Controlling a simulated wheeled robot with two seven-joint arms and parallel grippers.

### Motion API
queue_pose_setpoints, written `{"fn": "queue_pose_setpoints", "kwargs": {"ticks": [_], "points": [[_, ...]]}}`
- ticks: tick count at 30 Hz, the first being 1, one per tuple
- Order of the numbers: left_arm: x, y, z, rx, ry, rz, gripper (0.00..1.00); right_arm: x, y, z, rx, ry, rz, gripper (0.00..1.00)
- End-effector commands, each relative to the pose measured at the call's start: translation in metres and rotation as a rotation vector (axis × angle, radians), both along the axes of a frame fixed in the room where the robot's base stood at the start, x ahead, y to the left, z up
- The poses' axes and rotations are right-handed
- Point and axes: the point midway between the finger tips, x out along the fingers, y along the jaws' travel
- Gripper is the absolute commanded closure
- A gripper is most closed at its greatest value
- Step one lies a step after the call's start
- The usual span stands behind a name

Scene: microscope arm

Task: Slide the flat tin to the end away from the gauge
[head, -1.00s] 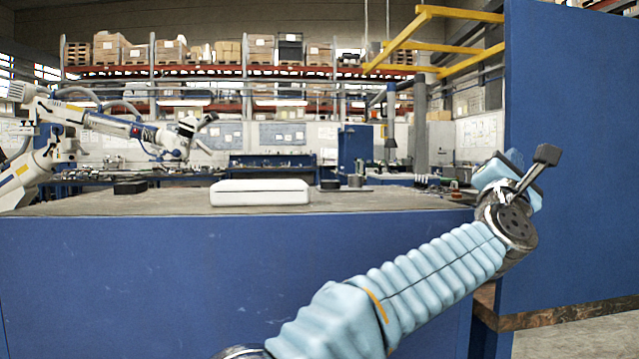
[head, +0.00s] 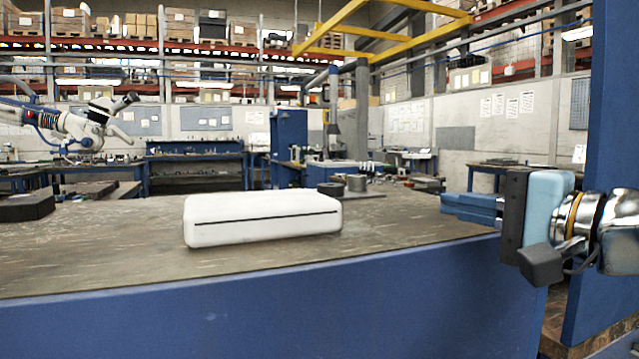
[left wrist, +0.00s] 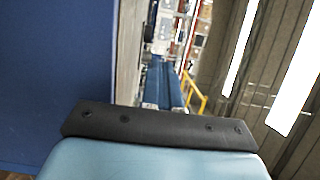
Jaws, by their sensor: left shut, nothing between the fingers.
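A white, flat box with rounded edges and a dark seam (head: 262,218) lies on the worktop (head: 130,250) in the head view. It is the thing that best fits the flat tin. No gauge can be told for certain. My left gripper (head: 445,208) is at the right of the head view, its blue fingers shut and empty, pointing left over the worktop's right end. It is well apart from the white box. In the left wrist view its blue fingers (left wrist: 165,85) also show, touching nothing. My right gripper is not in view.
A dark block (head: 25,206) sits at the left of the worktop. A low dark disc (head: 330,189) and a grey cylinder (head: 357,183) stand behind the white box. A blue panel (head: 608,130) rises at the far right. The worktop between the box and my gripper is clear.

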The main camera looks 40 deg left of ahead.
Motion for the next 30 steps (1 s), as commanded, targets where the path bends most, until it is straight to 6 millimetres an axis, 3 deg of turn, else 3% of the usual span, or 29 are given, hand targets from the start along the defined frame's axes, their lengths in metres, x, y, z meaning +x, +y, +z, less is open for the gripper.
{"fn": "queue_pose_setpoints", "kwargs": {"ticks": [27, 30], "points": [[0.042, 0.188, 0.002, 0.000, 0.002, 0.004, 1.00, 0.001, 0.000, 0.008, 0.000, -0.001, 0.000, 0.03], [0.030, 0.195, 0.000, 0.001, 0.001, -0.001, 1.00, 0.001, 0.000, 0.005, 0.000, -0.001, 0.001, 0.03]]}}
